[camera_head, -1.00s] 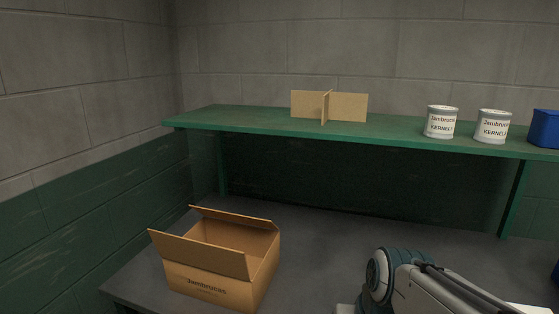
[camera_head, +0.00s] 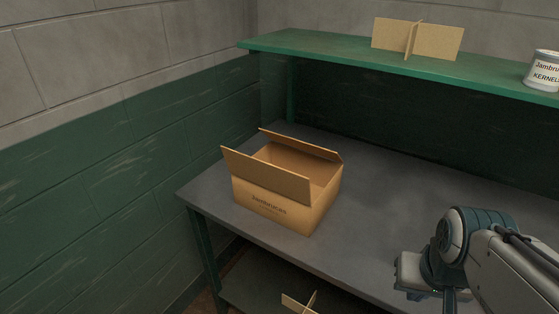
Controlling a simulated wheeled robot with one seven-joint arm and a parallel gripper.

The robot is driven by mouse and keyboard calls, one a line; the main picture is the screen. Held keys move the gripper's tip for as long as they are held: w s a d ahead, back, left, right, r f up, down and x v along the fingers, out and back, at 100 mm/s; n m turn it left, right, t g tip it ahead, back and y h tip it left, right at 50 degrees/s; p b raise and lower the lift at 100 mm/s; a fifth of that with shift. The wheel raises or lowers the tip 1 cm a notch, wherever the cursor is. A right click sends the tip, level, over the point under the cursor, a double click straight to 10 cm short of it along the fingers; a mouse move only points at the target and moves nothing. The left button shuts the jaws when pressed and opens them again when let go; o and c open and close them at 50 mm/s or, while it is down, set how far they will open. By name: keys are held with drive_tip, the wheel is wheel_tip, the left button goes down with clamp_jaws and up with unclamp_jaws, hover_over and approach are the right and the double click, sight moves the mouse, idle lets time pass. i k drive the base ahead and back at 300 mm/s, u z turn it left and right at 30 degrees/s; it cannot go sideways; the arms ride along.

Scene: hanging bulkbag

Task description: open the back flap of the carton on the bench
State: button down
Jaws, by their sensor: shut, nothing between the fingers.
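The brown carton (camera_head: 285,207) stands upright on the grey bench (camera_head: 400,205), near its left end. Its top is open and part of the inside shows. A long flap on the near side (camera_head: 265,176) stands up and leans outward. The back flap (camera_head: 300,144) also stands raised along the far edge, tilted. Short end flaps are not clearly visible. My gripper (camera_head: 418,278) is at the lower right, to the right of the carton and well apart from it. It is shut and empty; its fingertips are hard to make out below the wrist.
A green shelf (camera_head: 340,53) runs above the bench's back, bearing a cardboard divider (camera_head: 390,37) and a labelled can (camera_head: 543,70). A block wall (camera_head: 100,180) closes the left side. Another cardboard piece (camera_head: 298,303) lies lower down. The bench right of the carton is clear.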

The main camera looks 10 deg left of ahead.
sight(309, 148)
drive_tip(key=u, duration=0.05)
drive_tip(key=k, duration=0.5)
drive_tip(key=u, duration=1)
drive_tip(key=i, duration=0.65)
drive_tip(key=z, duration=1)
